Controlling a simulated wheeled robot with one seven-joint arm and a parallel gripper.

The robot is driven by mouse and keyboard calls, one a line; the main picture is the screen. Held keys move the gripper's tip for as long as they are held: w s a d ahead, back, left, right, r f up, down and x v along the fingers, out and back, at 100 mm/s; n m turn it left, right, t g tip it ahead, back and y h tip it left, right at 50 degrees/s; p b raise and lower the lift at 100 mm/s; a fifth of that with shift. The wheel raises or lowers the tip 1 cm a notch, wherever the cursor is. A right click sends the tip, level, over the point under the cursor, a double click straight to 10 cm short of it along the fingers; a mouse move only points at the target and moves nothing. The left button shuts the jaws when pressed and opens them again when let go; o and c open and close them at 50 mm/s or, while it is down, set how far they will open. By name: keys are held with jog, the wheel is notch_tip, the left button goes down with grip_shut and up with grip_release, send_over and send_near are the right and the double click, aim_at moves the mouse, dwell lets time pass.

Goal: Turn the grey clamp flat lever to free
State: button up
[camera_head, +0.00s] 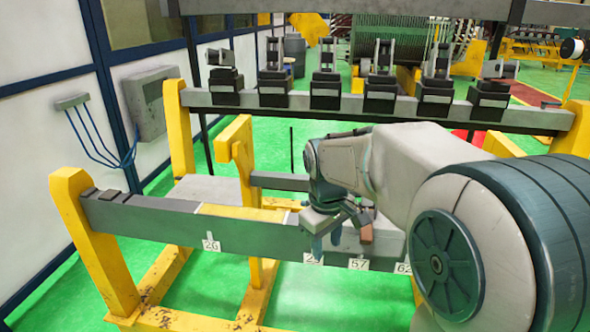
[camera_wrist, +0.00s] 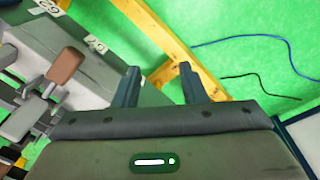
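My gripper (camera_wrist: 158,84) is open and empty in the wrist view, its two dark fingers apart with the green floor and a yellow bar beyond them. In the head view my gripper (camera_head: 326,240) is over the front grey beam near the number labels, partly hidden by my arm. A grey clamp (camera_wrist: 30,110) with a flat lever ending in a brown-red pad (camera_wrist: 67,66) is left of the fingers in the wrist view, apart from them. The pad also shows in the head view (camera_head: 366,233), just right of my gripper. The rest of the clamp is mostly hidden there.
The front beam (camera_head: 150,215) carries number labels such as 26 (camera_head: 211,246) and 57 (camera_head: 358,264). A rear beam (camera_head: 230,101) holds several black and grey clamps (camera_head: 326,90). Yellow posts (camera_head: 95,245) stand at the beam ends. Blue cables (camera_head: 100,150) hang on the left wall.

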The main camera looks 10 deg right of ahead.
jog(key=w+r+n+g+p, duration=0.1)
jog(key=w+r+n+p, duration=0.35)
jog(key=w+p, duration=0.4)
jog(key=w+r+n+p, duration=0.4)
jog(key=w+r+p, duration=0.15)
jog(key=w, duration=0.65)
jog(key=shift+m+y, duration=0.25)
jog(key=shift+y, duration=0.15)
notch_tip(320, 180, down, 12)
jog(key=shift+f+p, duration=0.2)
jog(key=shift+p, duration=0.15)
grip_shut()
